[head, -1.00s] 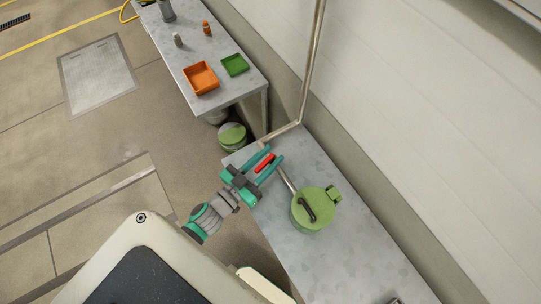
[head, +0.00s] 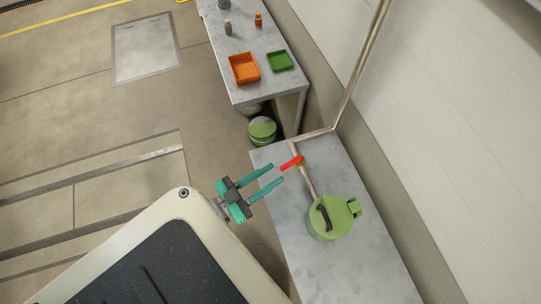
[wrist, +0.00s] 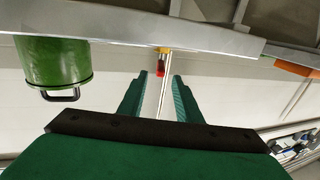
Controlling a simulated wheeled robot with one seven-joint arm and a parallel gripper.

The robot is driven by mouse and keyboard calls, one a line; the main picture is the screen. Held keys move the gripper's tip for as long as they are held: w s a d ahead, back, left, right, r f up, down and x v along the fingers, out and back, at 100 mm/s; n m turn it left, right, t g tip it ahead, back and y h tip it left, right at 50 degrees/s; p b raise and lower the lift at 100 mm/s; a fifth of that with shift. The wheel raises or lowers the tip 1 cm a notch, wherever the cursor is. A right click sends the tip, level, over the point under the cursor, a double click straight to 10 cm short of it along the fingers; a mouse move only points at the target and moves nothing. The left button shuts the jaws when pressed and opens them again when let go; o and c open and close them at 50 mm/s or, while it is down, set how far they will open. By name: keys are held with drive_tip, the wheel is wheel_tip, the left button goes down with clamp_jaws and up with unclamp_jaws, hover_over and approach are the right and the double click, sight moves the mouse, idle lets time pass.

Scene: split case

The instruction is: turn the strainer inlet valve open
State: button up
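The strainer is a green lidded pot (head: 330,218) with a black handle, standing on the grey bench. A thin metal pipe (head: 307,182) runs from it to the inlet valve, whose red lever (head: 291,162) lies crosswise to the pipe. My gripper (head: 277,173) is open and empty, its two teal fingers pointing at the lever from the left. The fingertips are close to the lever; contact is hard to judge. In the wrist view the red lever (wrist: 160,71) shows between and beyond the fingertips (wrist: 160,75), below a brass-coloured fitting. The green pot (wrist: 52,62) is at the left.
The bench (head: 285,235) has bare surface left of the pot. The pipe bends at the bench's far end and climbs the wall. A second table (head: 240,92) beyond holds an orange tray (head: 244,68), a green tray (head: 279,61) and small bottles. A green-lidded bucket (head: 262,129) stands on the floor.

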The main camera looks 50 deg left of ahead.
sight(280, 224)
drive_tip(key=shift+d, duration=0.1)
drive_tip(key=c, duration=0.5)
drive_tip(key=shift+n+g+y, duration=0.3)
drive_tip(key=shift+g+y, duration=0.3)
drive_tip(key=shift+y, duration=0.1)
drive_tip(key=s+d, duration=0.1)
drive_tip(key=d, duration=0.2)
drive_tip(key=s+d+f, duration=0.1)
drive_tip(key=s+d, duration=0.1)
drive_tip(key=d, duration=0.2)
drive_tip(key=s+d+f, duration=0.1)
drive_tip(key=s+d, duration=0.1)
drive_tip(key=d, duration=0.2)
drive_tip(key=shift+s+d, duration=0.1)
drive_tip(key=shift+s, duration=0.15)
clamp_jaws()
drive_tip(key=shift+n+g+y, duration=0.4)
drive_tip(key=shift+g, duration=0.2)
drive_tip(key=d+r, duration=0.1)
drive_tip(key=d, duration=0.3)
drive_tip(key=s+d+r, duration=0.1)
drive_tip(key=d, duration=0.3)
drive_tip(key=s+d+r, duration=0.1)
drive_tip(key=d, duration=0.3)
drive_tip(key=shift+s+d, duration=0.2)
drive_tip(key=shift+d, duration=0.15)
